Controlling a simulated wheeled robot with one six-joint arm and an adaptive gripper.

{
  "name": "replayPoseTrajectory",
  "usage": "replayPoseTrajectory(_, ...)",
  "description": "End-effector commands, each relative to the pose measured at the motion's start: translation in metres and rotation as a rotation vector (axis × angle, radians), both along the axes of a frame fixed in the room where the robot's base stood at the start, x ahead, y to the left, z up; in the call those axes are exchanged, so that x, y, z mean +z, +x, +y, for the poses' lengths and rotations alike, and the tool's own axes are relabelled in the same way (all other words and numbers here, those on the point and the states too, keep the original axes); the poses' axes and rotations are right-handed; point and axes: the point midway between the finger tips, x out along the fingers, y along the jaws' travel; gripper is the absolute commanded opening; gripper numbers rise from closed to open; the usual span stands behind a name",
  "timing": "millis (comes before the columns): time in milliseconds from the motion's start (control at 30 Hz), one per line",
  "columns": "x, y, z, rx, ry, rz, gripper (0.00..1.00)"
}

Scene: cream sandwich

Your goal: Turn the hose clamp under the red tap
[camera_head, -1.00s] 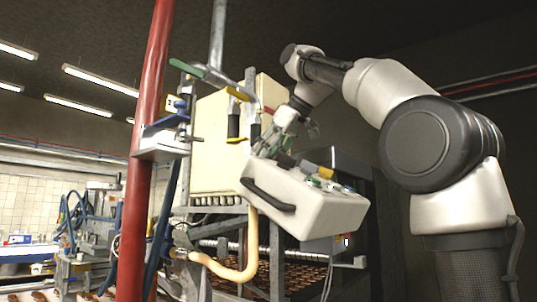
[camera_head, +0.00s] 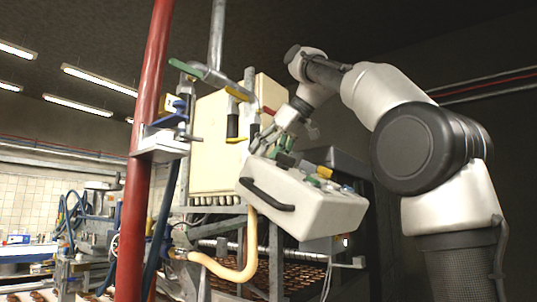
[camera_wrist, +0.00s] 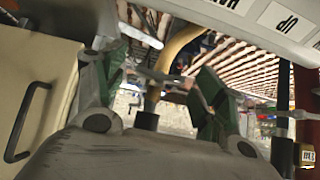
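A small red handle (camera_head: 268,111), which looks like the red tap, sits at the right of the cream tank's front in the head view. Dark-sleeved fittings (camera_head: 254,127) hang to its left and below. I cannot make out the hose clamp with certainty. My gripper (camera_head: 274,150) is low beside these fittings, just above the white control box, pointing down and left. In the wrist view my gripper (camera_wrist: 160,77) has its green fingers spread apart. A grey metal piece and a pale yellow hose (camera_wrist: 172,52) show in the gap, and I cannot tell whether anything touches the fingers.
The white control box (camera_head: 310,210) with a black handle stands close under my gripper. The cream tank (camera_head: 208,150) is to the left, and a red pipe (camera_head: 143,150) rises farther left. A yellow hose (camera_head: 235,272) curves below. The right side near my arm is dark.

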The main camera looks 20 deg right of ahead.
Motion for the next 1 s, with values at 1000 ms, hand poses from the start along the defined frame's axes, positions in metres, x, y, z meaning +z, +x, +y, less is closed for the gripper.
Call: replayPoseTrajectory(1000,0.053,-0.042,-0.032,0.0,0.0,0.0,0.71)
